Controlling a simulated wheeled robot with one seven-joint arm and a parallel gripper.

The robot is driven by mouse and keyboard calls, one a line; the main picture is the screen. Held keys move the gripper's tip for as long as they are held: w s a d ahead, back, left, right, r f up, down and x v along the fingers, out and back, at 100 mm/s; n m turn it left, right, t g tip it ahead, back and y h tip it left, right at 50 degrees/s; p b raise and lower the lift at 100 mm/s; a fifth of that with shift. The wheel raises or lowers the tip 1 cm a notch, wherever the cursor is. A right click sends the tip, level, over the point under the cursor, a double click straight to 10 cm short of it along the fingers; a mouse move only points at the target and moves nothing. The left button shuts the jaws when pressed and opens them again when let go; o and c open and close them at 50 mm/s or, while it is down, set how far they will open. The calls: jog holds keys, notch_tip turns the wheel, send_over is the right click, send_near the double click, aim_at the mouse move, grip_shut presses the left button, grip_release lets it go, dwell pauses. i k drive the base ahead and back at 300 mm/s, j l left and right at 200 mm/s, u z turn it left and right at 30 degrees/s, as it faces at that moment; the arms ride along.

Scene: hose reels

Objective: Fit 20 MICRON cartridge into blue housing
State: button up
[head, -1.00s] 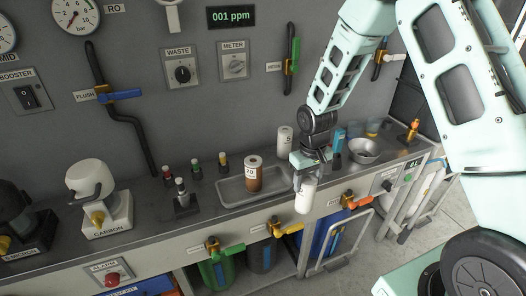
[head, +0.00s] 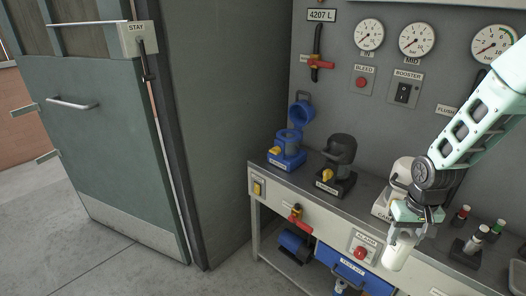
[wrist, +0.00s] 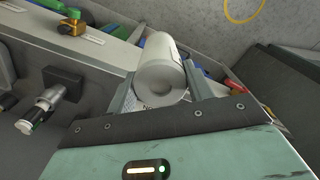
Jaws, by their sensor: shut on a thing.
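My gripper (head: 408,214) is shut on a white cylindrical cartridge (head: 397,252), held tilted in front of the bench's front edge. The wrist view shows the cartridge (wrist: 161,70) end-on between the two fingers; its label is mostly hidden and I cannot read it. The blue housing (head: 286,158) stands at the bench's far left end, well left of my gripper. Its blue cap (head: 301,113) is swung up and open above it. I cannot see inside the housing.
A black housing (head: 340,160) and a white carbon housing (head: 399,176), partly behind my gripper, stand between it and the blue housing. A red-handled valve (head: 296,215) sticks out of the bench front. Floor at left is clear.

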aim_at(291, 157)
jog(key=i+j+u, duration=0.35)
jog(key=i, duration=0.2)
jog(key=i+u, duration=0.35)
jog(key=i, duration=0.2)
